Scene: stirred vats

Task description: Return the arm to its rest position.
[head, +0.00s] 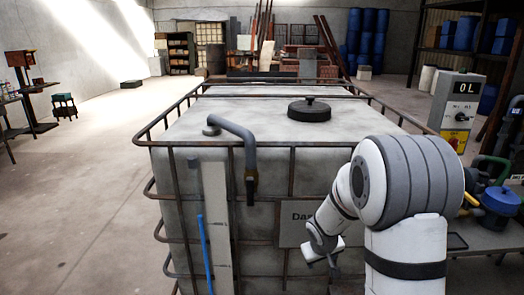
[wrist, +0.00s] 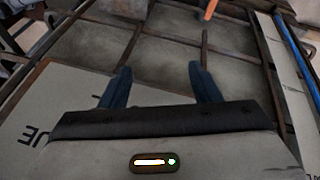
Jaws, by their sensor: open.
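My gripper (head: 324,257) hangs at the end of my white and grey arm, low in front of the caged vat's near face. In the wrist view its two dark blue fingers (wrist: 160,84) stand wide apart with nothing between them. The pale vat (head: 180,230) fills the middle of the head view inside a rusty bar cage. A grey sign (head: 292,222) on its front is partly hidden by my arm. In the wrist view a lettered board (wrist: 50,115) lies at the left beside the fingers, and cage bars (wrist: 205,50) cross behind them.
A bent grey pipe (head: 240,135) and a blue tube (head: 205,255) run down the vat's front. A black lid (head: 309,110) sits on top. A control box reading "0L" (head: 458,105) and a blue pump (head: 500,201) stand at right.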

